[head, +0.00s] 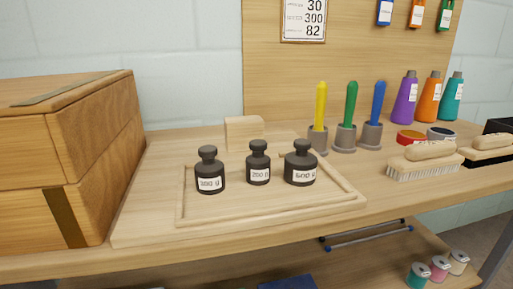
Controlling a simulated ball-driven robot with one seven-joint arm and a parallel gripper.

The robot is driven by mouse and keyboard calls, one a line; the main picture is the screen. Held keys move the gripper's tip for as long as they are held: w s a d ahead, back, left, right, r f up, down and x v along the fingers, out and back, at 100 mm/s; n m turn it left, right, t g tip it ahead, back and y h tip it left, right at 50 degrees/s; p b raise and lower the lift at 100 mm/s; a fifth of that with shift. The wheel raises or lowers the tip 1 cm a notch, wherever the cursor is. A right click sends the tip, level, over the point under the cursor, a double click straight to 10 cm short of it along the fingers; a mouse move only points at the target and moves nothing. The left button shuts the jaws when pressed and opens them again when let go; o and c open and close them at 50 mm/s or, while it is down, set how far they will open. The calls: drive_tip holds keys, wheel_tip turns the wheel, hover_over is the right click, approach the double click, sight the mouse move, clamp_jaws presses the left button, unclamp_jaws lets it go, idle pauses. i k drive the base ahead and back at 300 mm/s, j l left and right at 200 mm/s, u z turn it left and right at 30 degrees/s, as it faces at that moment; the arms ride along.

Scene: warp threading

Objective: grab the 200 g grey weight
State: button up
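Three dark grey knobbed weights stand upright in a row on a shallow wooden tray (270,217). The middle weight (258,165) has a white label that appears to read 200 g. The left weight (209,172) has a label that is hard to read. The right weight (300,165) is the widest, and its label seems to read 500 g. Gaps separate the weights, and nothing covers them. My gripper is not in view.
A wooden box (70,150) stands left of the tray. A small wooden block (245,132) sits behind it. Yellow, green and blue handled tools (350,120) stand behind right, with brushes (425,165) to the right. The tray's front strip is clear.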

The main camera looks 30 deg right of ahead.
sight(258, 164)
drive_tip(key=j, duration=1.8)
drive_tip(key=i+z, duration=0.05)
